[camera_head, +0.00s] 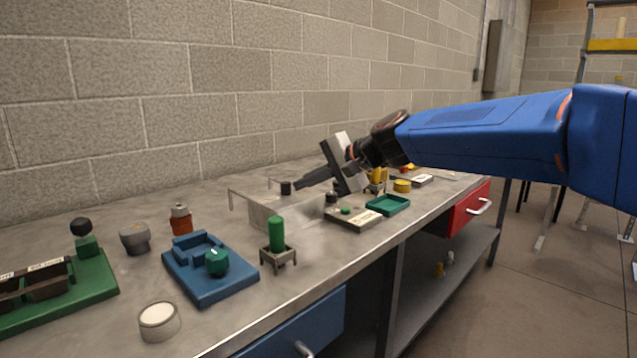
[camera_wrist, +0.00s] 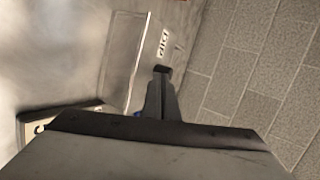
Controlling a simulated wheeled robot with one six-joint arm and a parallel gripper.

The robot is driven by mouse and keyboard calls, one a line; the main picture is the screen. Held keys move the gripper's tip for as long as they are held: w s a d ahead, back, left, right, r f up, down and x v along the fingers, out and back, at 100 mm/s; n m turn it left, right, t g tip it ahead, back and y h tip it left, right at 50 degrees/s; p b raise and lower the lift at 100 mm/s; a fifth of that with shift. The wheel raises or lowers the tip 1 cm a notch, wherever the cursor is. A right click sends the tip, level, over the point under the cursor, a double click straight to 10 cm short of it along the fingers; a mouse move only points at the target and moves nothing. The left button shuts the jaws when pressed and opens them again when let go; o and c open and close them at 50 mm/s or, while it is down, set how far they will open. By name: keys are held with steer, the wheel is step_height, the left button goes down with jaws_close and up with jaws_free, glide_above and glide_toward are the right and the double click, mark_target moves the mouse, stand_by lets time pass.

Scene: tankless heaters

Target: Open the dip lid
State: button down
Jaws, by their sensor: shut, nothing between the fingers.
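The dip box (camera_head: 265,212) is a pale grey tank with a clear top, standing near the wall on the bench in the head view. In the wrist view, my gripper (camera_wrist: 162,72) is beside the clear lid panel (camera_wrist: 128,62) and just below a white label (camera_wrist: 164,42). I cannot tell whether the fingers touch the knob or lid.
A tray with a label (camera_head: 355,220), a green tray (camera_head: 388,205) and a green cylinder on a stand (camera_head: 277,238) stand in front of the box. A blue fixture (camera_head: 208,268) is to the left. The block wall (camera_head: 230,80) is close behind.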

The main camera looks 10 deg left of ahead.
steer(key=shift+w+a, duration=0.15)
steer(key=shift+a, duration=0.35)
steer(key=shift+w+a, duration=0.1)
steer(key=w+a, duration=0.6)
steer(key=a, duration=0.2)
steer(key=shift+w+a, duration=0.3)
steer(key=shift+w, duration=0.05)
